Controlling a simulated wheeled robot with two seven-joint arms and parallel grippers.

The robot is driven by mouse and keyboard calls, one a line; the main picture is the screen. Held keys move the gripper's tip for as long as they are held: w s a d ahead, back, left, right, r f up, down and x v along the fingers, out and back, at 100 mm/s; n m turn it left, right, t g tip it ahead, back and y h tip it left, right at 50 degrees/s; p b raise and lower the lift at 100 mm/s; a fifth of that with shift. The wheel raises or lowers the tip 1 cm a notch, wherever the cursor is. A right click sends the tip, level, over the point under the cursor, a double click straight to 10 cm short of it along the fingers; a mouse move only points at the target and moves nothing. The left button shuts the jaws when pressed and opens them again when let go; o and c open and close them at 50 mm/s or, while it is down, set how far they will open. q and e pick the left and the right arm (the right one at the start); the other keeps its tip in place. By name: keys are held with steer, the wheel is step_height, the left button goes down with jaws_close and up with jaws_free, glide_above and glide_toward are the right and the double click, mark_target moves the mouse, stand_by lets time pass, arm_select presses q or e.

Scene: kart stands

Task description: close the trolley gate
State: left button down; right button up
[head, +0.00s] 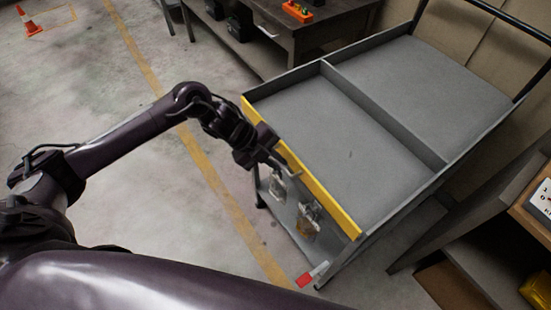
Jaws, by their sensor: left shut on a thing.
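The grey trolley (375,205) stands at the centre right, with a flat tray split by a divider. Its yellow gate (318,195) runs along the tray's near left edge, roughly in line with that edge. My left gripper (283,165) is at the outer face of the gate, left of its middle, and is shut on it. The fingertips are small and partly hidden by the wrist, so the exact grip is hard to see. My right gripper is out of view.
Two glass containers (308,222) sit on the trolley's lower shelf below the gate. A wooden bench (300,30) stands behind, and a wooden shelf unit (490,220) stands close on the right. An orange cone (30,24) is far left.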

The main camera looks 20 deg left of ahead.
arm_select(q)
steer(key=c, duration=1.8)
jaws_free()
steer(key=b+v, duration=0.1)
steer(key=v, duration=0.6)
steer(key=shift+a+r, duration=0.15)
steer(key=shift+r, duration=0.15)
steer(key=shift+a, duration=0.1)
